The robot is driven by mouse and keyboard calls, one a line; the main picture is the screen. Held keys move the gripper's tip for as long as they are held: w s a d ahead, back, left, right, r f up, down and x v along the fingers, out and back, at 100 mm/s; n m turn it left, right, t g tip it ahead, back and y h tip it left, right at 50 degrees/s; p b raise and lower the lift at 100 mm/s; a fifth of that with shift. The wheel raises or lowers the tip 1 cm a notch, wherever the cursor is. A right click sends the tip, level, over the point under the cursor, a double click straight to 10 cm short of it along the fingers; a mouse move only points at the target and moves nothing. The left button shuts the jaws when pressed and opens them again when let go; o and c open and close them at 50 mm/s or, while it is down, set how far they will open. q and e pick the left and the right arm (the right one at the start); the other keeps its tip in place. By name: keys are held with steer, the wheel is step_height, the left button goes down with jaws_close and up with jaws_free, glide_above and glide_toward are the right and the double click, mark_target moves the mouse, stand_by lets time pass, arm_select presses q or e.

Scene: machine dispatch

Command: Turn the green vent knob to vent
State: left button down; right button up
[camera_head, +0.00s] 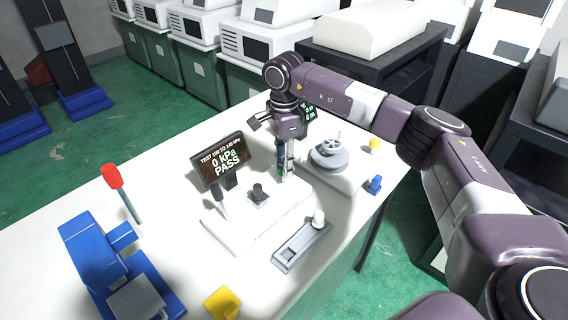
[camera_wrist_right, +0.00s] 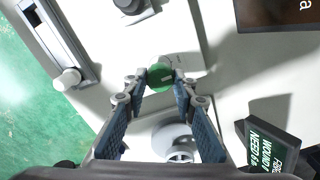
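The green vent knob (camera_wrist_right: 160,76) shows as a round green cap in the right wrist view, on a pale stem over the white fixture. My right gripper (camera_wrist_right: 160,82) points down at it, with a fingertip on each side of the knob. The fingers look apart, with narrow gaps beside the cap. In the head view my right gripper (camera_head: 284,168) reaches down behind the white fixture (camera_head: 243,232), and it mostly hides the knob. The dark display (camera_head: 222,162) reads "TEST 100 TO 140 kPa, 0 kPa PASS". My left gripper is not in view.
A grey round device with a handwheel (camera_head: 328,155) stands close right of my gripper. A black knob (camera_head: 258,194), a grey slide tray (camera_head: 301,247), a blue fixture (camera_head: 105,262) and a red-topped post (camera_head: 112,177) also stand on the white table. A small text display (camera_wrist_right: 272,146) is near the gripper.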

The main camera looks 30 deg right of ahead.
steer(key=o, duration=0.5)
steer(key=shift+d+r, duration=0.1)
steer(key=shift+r, duration=0.05)
steer(key=shift+c, duration=0.2)
step_height(320, 180, up, 12)
stand_by(0.4)
